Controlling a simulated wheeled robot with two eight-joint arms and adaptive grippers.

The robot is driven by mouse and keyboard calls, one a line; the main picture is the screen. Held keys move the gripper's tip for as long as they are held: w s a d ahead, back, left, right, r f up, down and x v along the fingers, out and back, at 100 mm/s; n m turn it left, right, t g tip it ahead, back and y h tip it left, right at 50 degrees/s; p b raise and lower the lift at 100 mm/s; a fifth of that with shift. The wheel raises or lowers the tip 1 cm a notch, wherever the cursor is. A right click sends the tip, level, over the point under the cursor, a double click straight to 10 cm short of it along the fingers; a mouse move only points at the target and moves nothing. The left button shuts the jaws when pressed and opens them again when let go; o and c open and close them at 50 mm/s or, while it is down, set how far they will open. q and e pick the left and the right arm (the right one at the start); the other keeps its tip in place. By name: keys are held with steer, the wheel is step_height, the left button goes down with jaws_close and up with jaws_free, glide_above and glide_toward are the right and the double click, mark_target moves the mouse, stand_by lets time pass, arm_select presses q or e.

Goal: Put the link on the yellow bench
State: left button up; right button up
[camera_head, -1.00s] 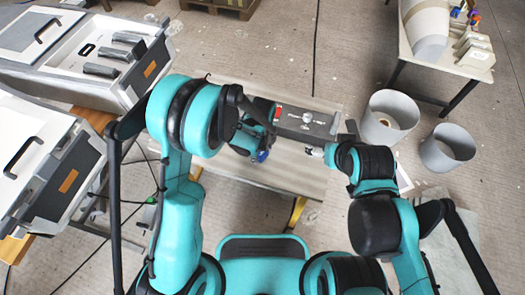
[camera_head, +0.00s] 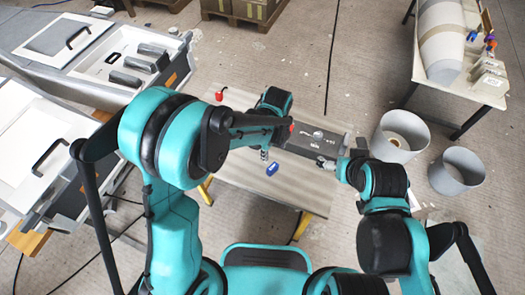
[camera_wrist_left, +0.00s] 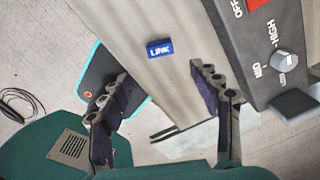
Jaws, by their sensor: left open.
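The link is a small blue block (camera_head: 272,169) with white lettering, lying on a pale board-topped bench (camera_head: 240,178) with yellow legs. In the left wrist view the link (camera_wrist_left: 160,48) lies flat, beyond my fingertips and between their lines. My left gripper (camera_wrist_left: 165,85) is open and empty, its fingers apart and not touching the link. In the head view my left gripper (camera_head: 264,153) is small and partly hidden by my forearm, just above the link. My right gripper (camera_head: 328,163) is beside the dark control box; its jaws are too small to read.
The dark control box (camera_head: 322,143) with a dial stands on the bench, close to the left gripper's right finger. A red object (camera_head: 219,94) lies beyond. White cabinets (camera_head: 100,60) are at left; two grey bins (camera_head: 402,137) stand at right. The bench's front left is clear.

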arm_select(q)
steer(key=s+a+r+n+t, duration=0.3)
steer(key=s+a+r+n, duration=0.3)
steer(key=n, duration=0.7)
steer(key=s+a+r+n+t, duration=0.4)
steer(key=s+a+r+n, duration=0.2)
steer(key=a+r+n, duration=0.4)
steer(key=shift+a+n, duration=0.95)
steer(key=shift+n, duration=0.65)
steer(key=shift+s+r, duration=0.1)
